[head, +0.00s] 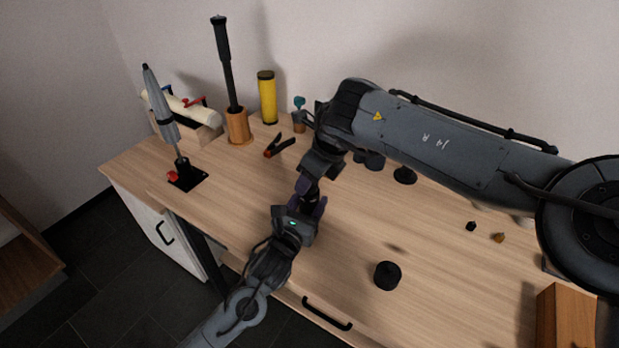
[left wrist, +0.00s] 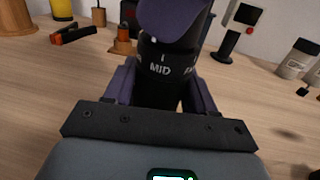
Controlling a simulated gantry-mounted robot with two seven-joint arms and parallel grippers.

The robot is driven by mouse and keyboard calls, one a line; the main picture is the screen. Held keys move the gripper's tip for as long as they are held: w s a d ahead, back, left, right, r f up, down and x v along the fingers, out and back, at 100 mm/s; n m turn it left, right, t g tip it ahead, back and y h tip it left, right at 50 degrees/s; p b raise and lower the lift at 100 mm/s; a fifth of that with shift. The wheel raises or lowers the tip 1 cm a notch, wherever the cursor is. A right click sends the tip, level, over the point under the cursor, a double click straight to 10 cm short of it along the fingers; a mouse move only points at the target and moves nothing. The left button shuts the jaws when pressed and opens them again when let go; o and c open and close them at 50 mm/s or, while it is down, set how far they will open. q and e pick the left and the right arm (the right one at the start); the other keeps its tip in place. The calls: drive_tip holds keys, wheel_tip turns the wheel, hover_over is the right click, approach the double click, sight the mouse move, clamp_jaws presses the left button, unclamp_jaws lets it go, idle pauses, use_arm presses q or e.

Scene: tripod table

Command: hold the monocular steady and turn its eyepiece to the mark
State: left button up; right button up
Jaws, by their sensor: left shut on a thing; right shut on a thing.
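The monocular (left wrist: 165,68) is a dark tube with white lettering, "MID" with a short line above it and part of another word at its right. In the left wrist view it stands roughly upright between the purple fingers of my left gripper (left wrist: 160,92), which is shut on it. A purple finger of my right gripper (left wrist: 175,18) covers its upper end, so the eyepiece is mostly hidden. A small white dot shows by that finger's lower edge. In the head view my left gripper (head: 307,207) is below my right gripper (head: 308,183), and the monocular is largely hidden between them.
On the wooden table (head: 350,240) a black cylinder (head: 387,275) stands near the front. A wooden box (head: 565,318) is at right.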

drive_tip(key=n+g, duration=0.1)
drive_tip(key=n, duration=0.3)
drive_tip(key=shift+w+n+y, duration=0.1)
drive_tip(key=shift+n+y, duration=0.2)
drive_tip(key=shift+y, duration=0.1)
drive_tip(key=shift+d+n+g, duration=0.1)
drive_tip(key=shift+n+g, duration=1)
drive_tip(key=shift+n, duration=1.1)
drive_tip(key=o, duration=1)
